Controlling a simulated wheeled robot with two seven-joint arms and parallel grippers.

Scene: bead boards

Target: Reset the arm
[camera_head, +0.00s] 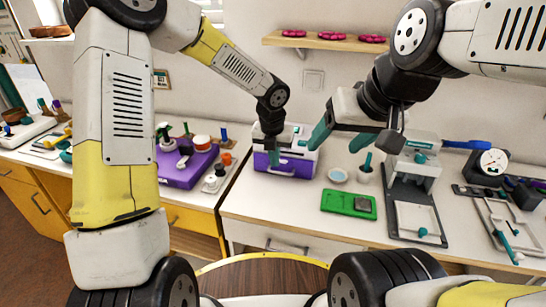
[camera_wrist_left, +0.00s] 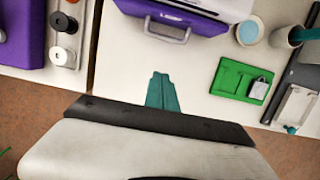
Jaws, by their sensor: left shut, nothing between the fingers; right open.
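My left gripper (camera_head: 273,158) hangs pointing down in front of the purple and white case in the head view. Its teal fingers are together with nothing between them. They also show closed in the left wrist view (camera_wrist_left: 162,90), over the white counter's front edge. My right gripper (camera_head: 354,138) is at the upper right of centre in the head view. Its teal fingers are spread apart and empty, above the counter. Both arms are raised and bent, and neither gripper visibly holds anything.
The purple and white case (camera_head: 287,163) stands on the white counter (camera_head: 270,209). A green board (camera_head: 338,204) with a grey block, a small bowl (camera_head: 338,175) and a grey stand (camera_head: 403,215) are right of it. A purple box (camera_head: 178,171) is on the left counter. The counter's front is clear.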

